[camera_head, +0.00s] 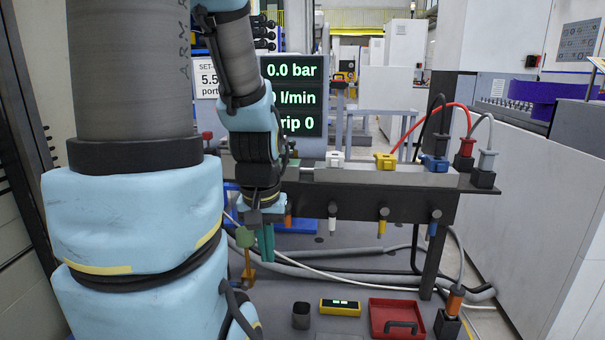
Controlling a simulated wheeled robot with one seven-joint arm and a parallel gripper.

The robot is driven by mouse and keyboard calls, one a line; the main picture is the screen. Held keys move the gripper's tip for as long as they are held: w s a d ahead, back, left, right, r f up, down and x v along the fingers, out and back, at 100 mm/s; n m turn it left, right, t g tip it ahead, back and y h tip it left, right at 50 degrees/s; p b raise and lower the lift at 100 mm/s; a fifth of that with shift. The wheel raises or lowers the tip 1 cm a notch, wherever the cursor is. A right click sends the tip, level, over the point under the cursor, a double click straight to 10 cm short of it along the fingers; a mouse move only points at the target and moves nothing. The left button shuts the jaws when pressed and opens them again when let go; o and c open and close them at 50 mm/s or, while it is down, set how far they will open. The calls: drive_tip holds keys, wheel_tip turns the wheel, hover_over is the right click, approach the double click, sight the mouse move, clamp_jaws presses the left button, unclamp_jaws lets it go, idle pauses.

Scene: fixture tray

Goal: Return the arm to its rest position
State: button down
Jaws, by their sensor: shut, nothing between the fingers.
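My arm fills the left side of the view, with large light-blue links and grey sleeves. My gripper (265,243) points down in front of the left part of the dark fixture rail. Its two teal fingers are together and hold nothing. A green knob-like piece (245,237) shows just left of the fingers; I cannot tell whether it touches them. The dark rail (385,203) carries a white block (335,159), a yellow block (385,161) and a blue block (434,163) on top. The left end of the rail is partly hidden behind my arm.
A red tray (380,325), a yellow device (340,307) and a dark cup (301,315) are at the bottom. An orange-and-black connector (453,302) stands at the lower right. Red, black and grey cables arch over the rail's right end. Grey hoses run beneath. A display (292,97) stands behind.

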wheel_tip(320, 180, up, 16)
drive_tip(key=p, duration=1.5)
drive_tip(key=shift+w+r+p, duration=0.15)
drive_tip(key=shift+r+p, duration=0.05)
drive_tip(key=shift+p, duration=0.2)
drive_tip(key=c, duration=1.5)
unclamp_jaws()
